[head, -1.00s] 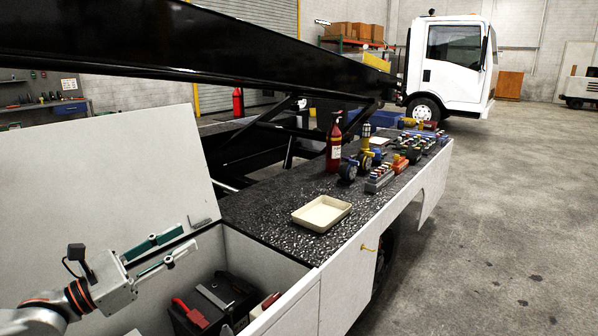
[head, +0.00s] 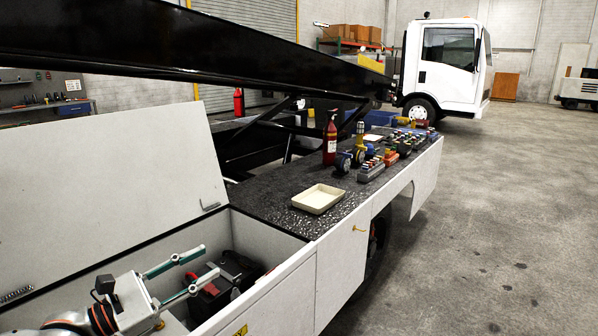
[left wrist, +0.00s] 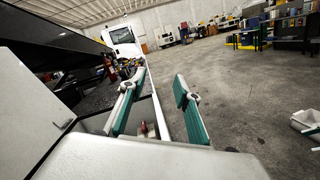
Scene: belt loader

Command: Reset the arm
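My left gripper (head: 190,273) is over the open compartment at the lower left of the head view. Its two green-padded fingers are spread apart with nothing between them. The same fingers show in the left wrist view (left wrist: 158,106), also apart and empty. Behind the fingers in the head view, a black battery-like box (head: 238,270) with red parts sits in the compartment, partly hidden by the gripper. My right gripper is in neither view.
The raised white lid (head: 110,190) stands left of the compartment. A cream tray (head: 318,199), a red fire extinguisher (head: 330,140) and several small coloured parts stand on the speckled deck (head: 275,190). A black boom (head: 200,45) slants overhead. The floor (head: 480,230) at right is clear.

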